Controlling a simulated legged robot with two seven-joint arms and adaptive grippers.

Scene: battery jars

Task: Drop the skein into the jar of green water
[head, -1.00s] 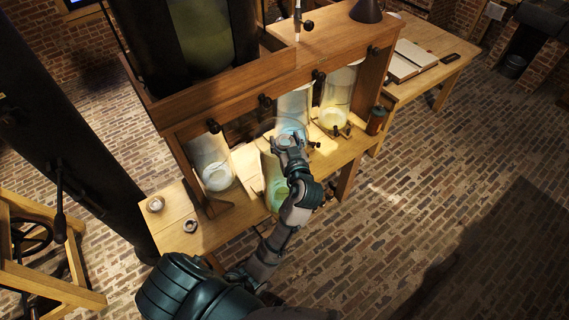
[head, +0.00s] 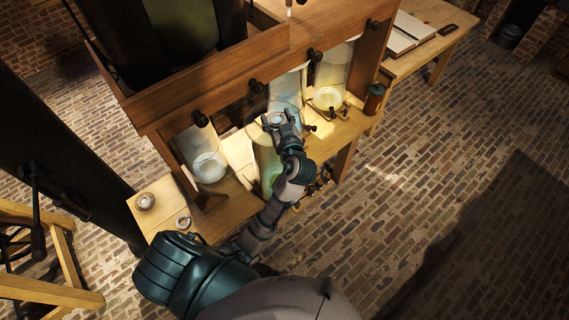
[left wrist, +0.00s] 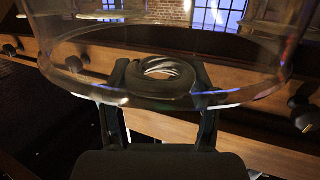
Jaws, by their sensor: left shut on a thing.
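My left gripper (head: 277,120) is shut on the skein, a small coiled ring (left wrist: 160,78) that shows between the fingers in the left wrist view. In the head view the gripper is at the top of the jar of green water (head: 267,165), at the front of the bench; my arm partly covers this jar. A clear glass rim (left wrist: 170,95) crosses the fingers and skein in the left wrist view. I cannot tell whether the skein is inside the jar's mouth or only above it. My right gripper is not in view.
A bluish jar (head: 287,88) stands just behind the gripper. A pale jar (head: 208,162) stands left and a yellowish jar (head: 331,85) right. The wooden frame (head: 215,75) with black knobs overhangs the back. Small round items (head: 145,201) sit at the bench's left end.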

